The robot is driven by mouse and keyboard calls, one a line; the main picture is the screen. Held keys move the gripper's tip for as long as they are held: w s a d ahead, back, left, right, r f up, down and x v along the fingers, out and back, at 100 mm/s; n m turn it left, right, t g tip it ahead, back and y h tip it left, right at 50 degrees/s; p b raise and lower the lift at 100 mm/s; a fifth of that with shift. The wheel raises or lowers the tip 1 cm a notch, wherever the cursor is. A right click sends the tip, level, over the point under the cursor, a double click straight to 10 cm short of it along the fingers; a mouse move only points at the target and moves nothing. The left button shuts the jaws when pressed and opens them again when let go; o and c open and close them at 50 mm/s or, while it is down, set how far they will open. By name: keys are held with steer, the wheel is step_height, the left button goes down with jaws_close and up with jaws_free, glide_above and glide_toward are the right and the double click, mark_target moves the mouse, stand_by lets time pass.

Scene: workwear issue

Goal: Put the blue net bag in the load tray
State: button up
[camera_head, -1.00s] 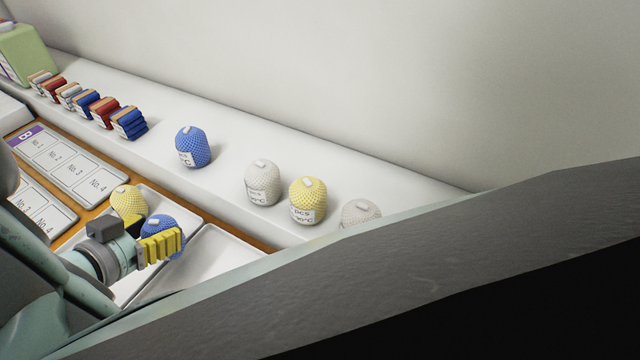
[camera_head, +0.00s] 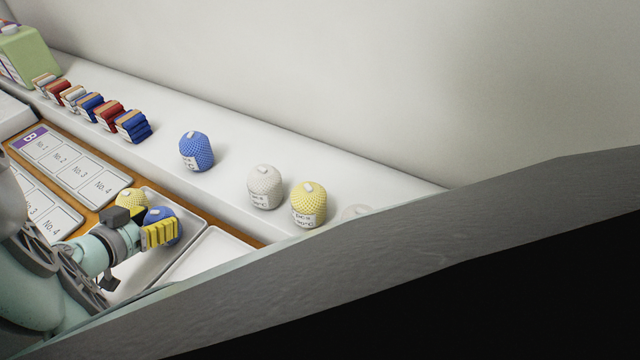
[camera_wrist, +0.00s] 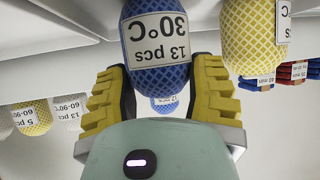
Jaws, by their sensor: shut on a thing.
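My gripper (camera_head: 160,234) has its yellow fingers shut on a blue net bag (camera_head: 163,216). The wrist view shows the bag (camera_wrist: 155,55) between both fingers (camera_wrist: 160,100), its white label reading 13 pcs, 30°C upside down. In the head view the bag is at or over a grey tray (camera_head: 188,240); I cannot tell whether it touches the floor of it. A yellow net bag (camera_head: 130,199) is in that tray beside it, partly hidden by my gripper; it also shows in the wrist view (camera_wrist: 250,35). Another blue net bag (camera_head: 196,151) stands on the white shelf.
A second, pale tray (camera_head: 215,258) adjoins on the right. A white bag (camera_head: 265,187) and a yellow bag (camera_head: 309,205) stand on the shelf (camera_head: 230,190). Folded bundles (camera_head: 131,126) line its left part. Numbered panels (camera_head: 75,168) lie left of the trays. A dark edge hides the lower right.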

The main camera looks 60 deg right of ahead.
steer(key=shift+f+b, duration=0.3)
steer(key=shift+f, duration=0.05)
steer(key=o, duration=1.1)
steer(key=shift+r, duration=0.1)
steer(key=shift+c, duration=0.2)
